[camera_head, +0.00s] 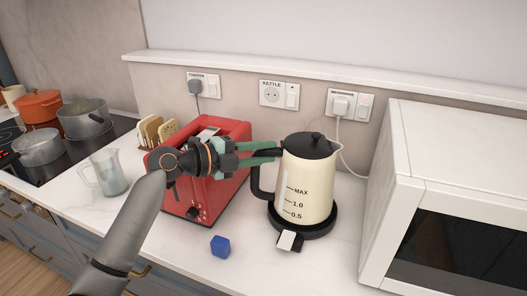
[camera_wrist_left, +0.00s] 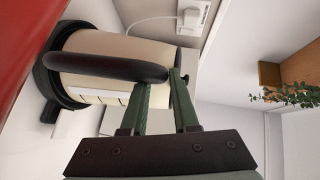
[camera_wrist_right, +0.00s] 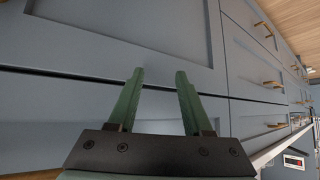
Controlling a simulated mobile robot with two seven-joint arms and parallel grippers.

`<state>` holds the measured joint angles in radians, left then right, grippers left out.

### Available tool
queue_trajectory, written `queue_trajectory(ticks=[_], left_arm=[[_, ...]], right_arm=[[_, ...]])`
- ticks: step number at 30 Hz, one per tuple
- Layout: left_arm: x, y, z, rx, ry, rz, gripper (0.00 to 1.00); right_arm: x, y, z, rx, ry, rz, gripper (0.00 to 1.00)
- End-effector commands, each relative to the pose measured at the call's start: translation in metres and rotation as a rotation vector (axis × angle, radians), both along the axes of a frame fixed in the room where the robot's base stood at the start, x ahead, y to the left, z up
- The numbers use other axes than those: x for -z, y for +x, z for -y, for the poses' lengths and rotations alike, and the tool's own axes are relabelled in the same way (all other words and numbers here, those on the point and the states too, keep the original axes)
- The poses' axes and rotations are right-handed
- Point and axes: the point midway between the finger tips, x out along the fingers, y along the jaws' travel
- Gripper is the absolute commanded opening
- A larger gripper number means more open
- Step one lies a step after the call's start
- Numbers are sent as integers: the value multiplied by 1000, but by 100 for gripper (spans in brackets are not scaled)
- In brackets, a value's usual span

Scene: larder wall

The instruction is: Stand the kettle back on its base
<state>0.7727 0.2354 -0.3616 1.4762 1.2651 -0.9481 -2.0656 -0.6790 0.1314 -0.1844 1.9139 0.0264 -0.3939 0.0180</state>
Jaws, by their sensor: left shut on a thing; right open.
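The cream kettle (camera_head: 307,180) with a black lid and black handle (camera_head: 259,187) stands upright over its round black base (camera_head: 318,229). I cannot tell whether it is fully seated or a hair above it. My left gripper (camera_head: 278,152) comes in from the left and is shut on the upper part of the handle. In the left wrist view the fingers (camera_wrist_left: 162,82) are at the dark handle (camera_wrist_left: 105,66), with the kettle body (camera_wrist_left: 120,48) behind. My right gripper (camera_wrist_right: 160,76) is open and empty, in front of blue-grey drawers, outside the head view.
A red toaster (camera_head: 232,133) stands left of the kettle, under my left gripper. A white microwave (camera_head: 448,150) stands close on the right. A blue cube (camera_head: 220,246) lies in front, a glass jug (camera_head: 108,172) farther left. Pots stand on the hob (camera_head: 60,163).

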Motion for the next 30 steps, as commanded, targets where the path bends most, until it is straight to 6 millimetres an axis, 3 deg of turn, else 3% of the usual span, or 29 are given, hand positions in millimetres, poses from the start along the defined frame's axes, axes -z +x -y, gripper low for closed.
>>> queue_trajectory(ticks=[3, 4, 11, 22, 30], left_arm=[[-3, 0, 0, -2, -10, 9, 0], [2, 0, 0, 0, 1, 1, 30], [1, 0, 0, 0, 0, 0, 56], [-1, -1, -2, -1, 1, 1, 58], [-8, -27, -46, -4, 4, 3, 58]], right_arm=[[4, 0, 0, 0, 0, 0, 50], [3, 0, 0, 0, 0, 0, 50], [2, 0, 0, 0, 0, 0, 50], [-1, 0, 0, 0, 0, 0, 50], [13, 0, 0, 0, 0, 1, 50]])
